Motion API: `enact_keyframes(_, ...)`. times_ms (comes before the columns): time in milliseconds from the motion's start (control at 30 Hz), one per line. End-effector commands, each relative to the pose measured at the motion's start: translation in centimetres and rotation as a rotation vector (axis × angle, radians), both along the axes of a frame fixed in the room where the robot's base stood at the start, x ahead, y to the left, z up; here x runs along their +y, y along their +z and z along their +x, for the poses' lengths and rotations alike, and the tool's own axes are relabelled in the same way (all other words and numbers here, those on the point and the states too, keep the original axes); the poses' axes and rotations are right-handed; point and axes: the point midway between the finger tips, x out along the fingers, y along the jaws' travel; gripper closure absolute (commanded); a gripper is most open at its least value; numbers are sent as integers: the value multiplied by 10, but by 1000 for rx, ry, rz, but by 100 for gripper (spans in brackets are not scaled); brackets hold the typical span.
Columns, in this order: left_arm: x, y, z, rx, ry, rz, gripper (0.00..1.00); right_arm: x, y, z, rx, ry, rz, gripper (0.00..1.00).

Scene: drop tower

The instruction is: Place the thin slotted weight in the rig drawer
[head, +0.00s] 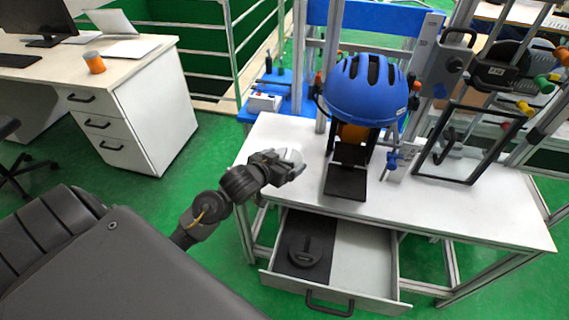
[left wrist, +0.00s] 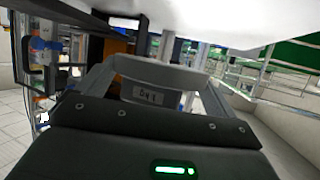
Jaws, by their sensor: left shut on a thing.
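In the left wrist view a large white shape (left wrist: 225,22) spans the top, beyond the grey fingers (left wrist: 158,78). The rig drawer (head: 365,262) under the bench is open. A dark round disc with a slot (head: 305,249) lies flat on the drawer's dark left part. My right gripper is not in view.
A blue helmet (head: 366,90) sits on the rig above a black plate (head: 346,182). A black-framed panel (head: 462,143) stands to the right on the bench (head: 430,205). The drawer's pale right part (head: 362,250) looks empty. A desk (head: 120,55) stands at the back left.

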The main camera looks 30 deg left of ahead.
Motion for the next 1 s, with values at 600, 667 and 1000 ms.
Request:
enact_keyframes(600, 46, -61, 39, -9, 2, -2, 65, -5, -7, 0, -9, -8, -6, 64)
enact_keyframes(667, 46, -61, 39, -9, 3, -1, 65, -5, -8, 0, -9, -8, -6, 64)
enact_keyframes(1000, 51, -95, 42, -7, 4, 0, 65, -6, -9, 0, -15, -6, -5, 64)
